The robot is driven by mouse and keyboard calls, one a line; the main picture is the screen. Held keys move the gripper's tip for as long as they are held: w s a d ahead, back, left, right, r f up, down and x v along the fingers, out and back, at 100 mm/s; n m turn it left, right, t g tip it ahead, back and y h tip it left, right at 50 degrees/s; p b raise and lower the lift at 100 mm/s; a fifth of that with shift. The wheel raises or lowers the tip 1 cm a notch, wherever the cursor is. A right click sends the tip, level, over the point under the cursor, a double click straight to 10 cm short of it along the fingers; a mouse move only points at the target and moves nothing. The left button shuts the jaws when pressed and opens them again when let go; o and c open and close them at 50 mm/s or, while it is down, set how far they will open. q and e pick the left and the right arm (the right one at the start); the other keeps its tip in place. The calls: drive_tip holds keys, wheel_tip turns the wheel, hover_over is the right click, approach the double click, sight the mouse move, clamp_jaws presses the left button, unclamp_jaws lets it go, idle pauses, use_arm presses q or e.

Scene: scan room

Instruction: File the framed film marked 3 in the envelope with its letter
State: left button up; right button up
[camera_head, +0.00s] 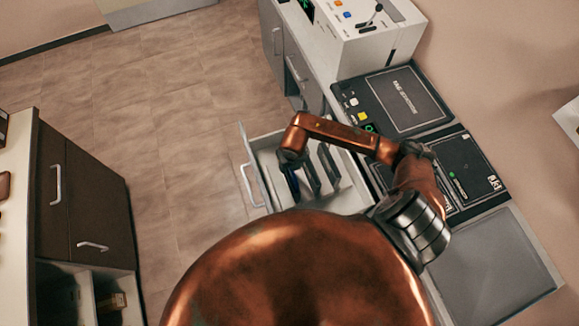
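My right arm's copper links reach across the middle of the view to an open pale drawer (262,150). My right gripper (309,172) is over or inside this drawer, largely hidden by the link above it. Dark narrow shapes stand in the drawer there, and I cannot tell which are fingers and which are contents. Whether the gripper is open or holds something cannot be told. My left gripper is out of view. I cannot make out a framed film marked 3 or a lettered envelope.
A white console (365,45) with buttons and a lever stands on the counter at the top. Beside it are a black panel (408,100), another dark panel (470,168) and a grey flat surface (490,265). A dark cabinet (85,195) stands left; tiled floor between is clear.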

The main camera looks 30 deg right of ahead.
wheel_tip(320, 180, up, 11)
drive_tip(key=s, duration=0.1)
drive_tip(key=shift+s+a+f, duration=0.15)
drive_tip(key=shift+s+a, duration=0.05)
drive_tip(key=shift+s, duration=0.05)
idle(0.3)
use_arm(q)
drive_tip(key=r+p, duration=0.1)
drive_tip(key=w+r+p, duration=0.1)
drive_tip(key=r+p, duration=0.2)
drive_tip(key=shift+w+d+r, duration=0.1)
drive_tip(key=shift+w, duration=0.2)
use_arm(e)
wheel_tip(320, 180, up, 6)
